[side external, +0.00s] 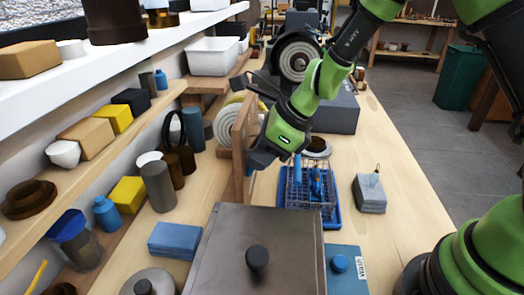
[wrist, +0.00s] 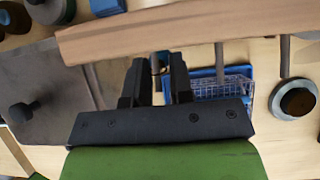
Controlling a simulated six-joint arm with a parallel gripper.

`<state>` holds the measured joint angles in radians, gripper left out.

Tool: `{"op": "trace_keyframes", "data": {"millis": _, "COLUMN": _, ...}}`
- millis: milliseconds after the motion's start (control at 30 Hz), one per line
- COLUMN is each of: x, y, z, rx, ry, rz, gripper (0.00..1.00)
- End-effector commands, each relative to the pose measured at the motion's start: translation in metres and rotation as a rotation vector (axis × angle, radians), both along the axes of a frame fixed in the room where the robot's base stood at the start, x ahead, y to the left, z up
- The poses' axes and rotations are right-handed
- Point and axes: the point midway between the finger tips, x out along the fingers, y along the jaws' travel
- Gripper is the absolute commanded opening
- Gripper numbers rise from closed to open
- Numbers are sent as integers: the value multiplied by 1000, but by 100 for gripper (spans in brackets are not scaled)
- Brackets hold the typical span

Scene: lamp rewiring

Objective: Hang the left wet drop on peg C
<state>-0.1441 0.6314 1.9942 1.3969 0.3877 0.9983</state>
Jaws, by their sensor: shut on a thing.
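An upright wooden board (side external: 240,150) stands left of my gripper (side external: 254,166) in the side view. In the wrist view the board (wrist: 190,35) crosses the top, with dark grey pegs (wrist: 219,62) sticking out of it. My gripper (wrist: 158,66) is shut on a small dark-and-blue piece, apparently the wet drop (wrist: 157,67), close to the board at one peg. Most of the drop is hidden by the fingers. I cannot tell whether it is around the peg or just in front. Peg letters are not readable. A blue tray (side external: 333,215) with a wire basket (side external: 300,190) holds blue pieces.
A grey lidded box (side external: 225,250) with a dark knob stands in front of the board. A grey-blue block (side external: 370,192) and a box labelled Wash (side external: 345,275) are on the bench. Shelves with jars and blocks line the left.

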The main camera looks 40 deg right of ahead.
Motion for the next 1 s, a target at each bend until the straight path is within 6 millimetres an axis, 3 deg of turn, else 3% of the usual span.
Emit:
{"op": "trace_keyframes", "data": {"millis": 33, "x": 4, "y": 8, "z": 2, "rx": 20, "ry": -8, "rz": 2, "gripper": 12}}
{"op": "trace_keyframes", "data": {"millis": 433, "x": 4, "y": 8, "z": 1, "rx": 22, "ry": -6, "rz": 1, "gripper": 12}}
{"op": "trace_keyframes", "data": {"millis": 467, "x": 4, "y": 8, "z": 1, "rx": 22, "ry": -6, "rz": 1, "gripper": 28}}
{"op": "trace_keyframes", "data": {"millis": 567, "x": 4, "y": 8, "z": 1, "rx": 21, "ry": -7, "rz": 1, "gripper": 49}}
{"op": "trace_keyframes", "data": {"millis": 1000, "x": 4, "y": 7, "z": 5, "rx": 22, "ry": -12, "rz": 1, "gripper": 51}}
